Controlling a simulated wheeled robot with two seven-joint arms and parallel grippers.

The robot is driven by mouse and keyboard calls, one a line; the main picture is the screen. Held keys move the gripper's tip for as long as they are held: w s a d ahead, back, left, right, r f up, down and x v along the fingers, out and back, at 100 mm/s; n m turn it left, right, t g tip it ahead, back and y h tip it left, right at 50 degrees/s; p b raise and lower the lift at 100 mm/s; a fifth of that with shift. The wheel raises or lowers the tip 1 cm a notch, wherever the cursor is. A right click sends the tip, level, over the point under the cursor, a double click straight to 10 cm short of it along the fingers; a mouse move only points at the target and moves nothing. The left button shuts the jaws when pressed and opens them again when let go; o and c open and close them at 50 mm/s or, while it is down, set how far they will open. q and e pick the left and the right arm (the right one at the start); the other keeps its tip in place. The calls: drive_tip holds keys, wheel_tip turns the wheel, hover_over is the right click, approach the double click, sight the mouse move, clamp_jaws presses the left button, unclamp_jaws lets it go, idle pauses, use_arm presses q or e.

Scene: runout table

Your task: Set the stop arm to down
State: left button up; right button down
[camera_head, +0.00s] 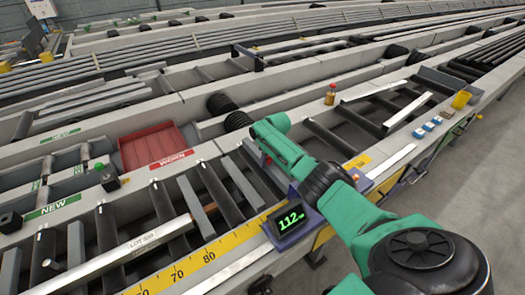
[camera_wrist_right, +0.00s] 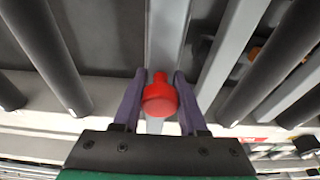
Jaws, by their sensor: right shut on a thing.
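A red knob (camera_wrist_right: 160,98) sits on a flat grey bar, which looks like the stop arm (camera_wrist_right: 166,35), in the right wrist view. My right gripper (camera_wrist_right: 160,78) has its two purple fingers on either side of the knob and is shut on it. In the head view a bit of red knob (camera_head: 267,159) shows just below my green right wrist, between rollers near the yellow scale. My wrist hides most of the bar and fingers there, so I cannot tell whether the bar is raised or lowered. My left gripper is not in view.
A display reading 112 (camera_head: 290,219) stands close by my right forearm. A yellow scale (camera_head: 195,262) runs along the front edge. A red tray (camera_head: 150,147) labelled WORN lies left. Grey rollers fill the table.

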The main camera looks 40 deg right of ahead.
drive_tip(key=shift+s+f, duration=0.1)
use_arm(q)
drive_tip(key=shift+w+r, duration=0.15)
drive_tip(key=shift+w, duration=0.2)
use_arm(e)
drive_tip(key=shift+s+f, duration=0.1)
drive_tip(key=shift+f, duration=0.1)
drive_tip(key=shift+c, duration=2.4)
unclamp_jaws()
drive_tip(key=shift+r+p, duration=0.3)
drive_tip(key=shift+r, duration=0.25)
drive_tip(key=p+v, duration=0.1)
drive_tip(key=v, duration=0.3)
drive_tip(key=shift+r+p, duration=0.3)
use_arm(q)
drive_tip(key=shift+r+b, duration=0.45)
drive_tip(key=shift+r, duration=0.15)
use_arm(e)
drive_tip(key=v, duration=0.9)
